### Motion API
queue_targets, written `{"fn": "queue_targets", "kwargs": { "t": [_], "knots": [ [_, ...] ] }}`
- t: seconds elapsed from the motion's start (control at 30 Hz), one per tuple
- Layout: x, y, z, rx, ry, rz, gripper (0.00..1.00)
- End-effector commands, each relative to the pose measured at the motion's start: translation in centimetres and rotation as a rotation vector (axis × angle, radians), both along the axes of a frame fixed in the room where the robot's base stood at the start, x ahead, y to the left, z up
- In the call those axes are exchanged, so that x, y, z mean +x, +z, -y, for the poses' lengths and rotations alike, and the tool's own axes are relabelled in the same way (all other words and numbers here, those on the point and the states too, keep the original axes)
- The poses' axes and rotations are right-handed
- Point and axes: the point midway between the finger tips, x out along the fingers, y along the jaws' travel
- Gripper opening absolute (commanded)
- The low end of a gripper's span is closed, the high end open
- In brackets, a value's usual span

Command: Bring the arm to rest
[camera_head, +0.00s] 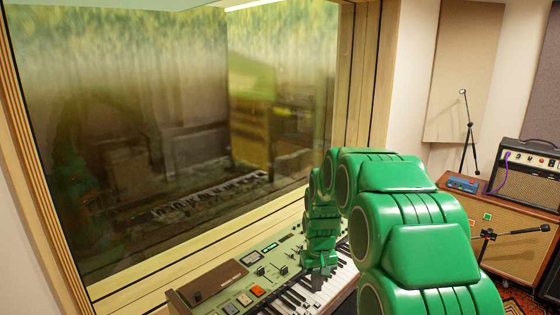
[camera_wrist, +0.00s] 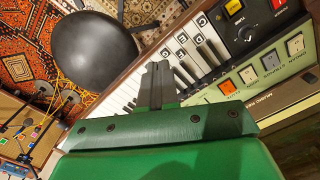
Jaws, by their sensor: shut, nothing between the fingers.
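My green arm rises at the right of the head view and bends down over an electric keyboard (camera_head: 232,291). My gripper (camera_head: 318,278) points down at the white and black keys; its fingertips are hard to make out there. In the wrist view the grey fingers of my gripper (camera_wrist: 158,66) are together with nothing between them. They appear over the keys (camera_wrist: 208,58); I cannot tell whether they touch. The keyboard's panel (camera_wrist: 268,68) has orange, grey and white buttons and a knob.
A large window (camera_head: 180,120) with a wooden frame stands behind the keyboard. At the right are an amplifier (camera_head: 525,172) on a wooden cabinet, a small blue box (camera_head: 462,184) and microphone stands (camera_head: 467,130). The wrist view shows a round dark seat (camera_wrist: 95,48) and patterned rugs (camera_wrist: 28,45).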

Motion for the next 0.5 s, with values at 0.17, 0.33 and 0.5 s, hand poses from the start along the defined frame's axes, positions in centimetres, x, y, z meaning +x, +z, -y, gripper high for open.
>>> {"fn": "queue_targets", "kwargs": {
  "t": [0.17, 0.33, 0.5],
  "knots": [
    [-3.4, 3.1, 0.5, 0.000, -0.017, -0.008, 0.00],
    [-6.8, 5.6, 1.0, -0.001, -0.033, -0.021, 0.00],
    [-10.4, 7.7, 1.6, -0.004, -0.051, -0.033, 0.00]
  ]
}}
